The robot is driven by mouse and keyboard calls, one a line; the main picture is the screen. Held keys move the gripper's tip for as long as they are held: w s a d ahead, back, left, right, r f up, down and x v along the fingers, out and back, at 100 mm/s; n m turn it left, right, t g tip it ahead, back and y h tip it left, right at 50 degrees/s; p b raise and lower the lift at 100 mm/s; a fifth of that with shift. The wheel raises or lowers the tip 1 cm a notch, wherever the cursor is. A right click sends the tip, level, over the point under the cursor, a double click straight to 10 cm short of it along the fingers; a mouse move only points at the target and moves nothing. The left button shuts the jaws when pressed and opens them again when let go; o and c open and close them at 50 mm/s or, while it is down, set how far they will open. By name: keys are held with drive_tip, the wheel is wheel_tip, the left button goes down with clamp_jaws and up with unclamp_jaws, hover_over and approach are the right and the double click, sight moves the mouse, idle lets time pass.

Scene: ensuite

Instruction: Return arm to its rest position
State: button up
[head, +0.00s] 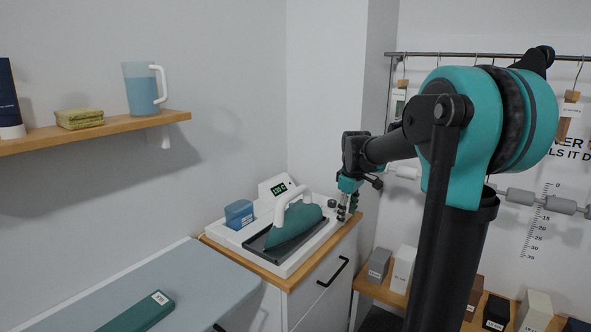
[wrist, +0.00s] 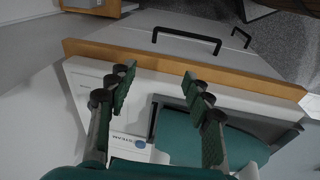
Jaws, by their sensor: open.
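My arm reaches across from the right in the head view. My gripper (head: 346,213) is at the right end of the white iron station (head: 217,238), beside the teal iron (head: 293,224). The iron has a white handle and sits on the dark tray of the station. In the wrist view my gripper (wrist: 158,80) is open, with its two fingers apart and nothing between them. The iron (wrist: 205,140) shows below the right finger there. Whether a fingertip touches the station cannot be told.
The station stands on a wood-topped white cabinet (head: 311,277). A wall shelf (head: 100,131) holds a blue jug (head: 141,90) and a folded green cloth (head: 80,119). A grey-blue board (head: 205,275) bears a teal box (head: 135,312). Blocks (head: 402,268) stand on a low shelf right, below a rail (head: 440,54).

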drive_tip(key=s+d+f+m+t, duration=0.1)
drive_tip(key=s+f+m, duration=0.4)
drive_tip(key=s+f, duration=0.3)
drive_tip(key=s+f+m+t, duration=0.1)
drive_tip(key=s+f+m, duration=0.4)
drive_tip(key=s, duration=1.2)
wheel_tip(320, 180, down, 3)
drive_tip(key=shift+s+d+f, duration=0.1)
drive_tip(key=shift+s+d, duration=0.2)
drive_tip(key=shift+d, duration=0.1)
drive_tip(key=shift+a, duration=0.1)
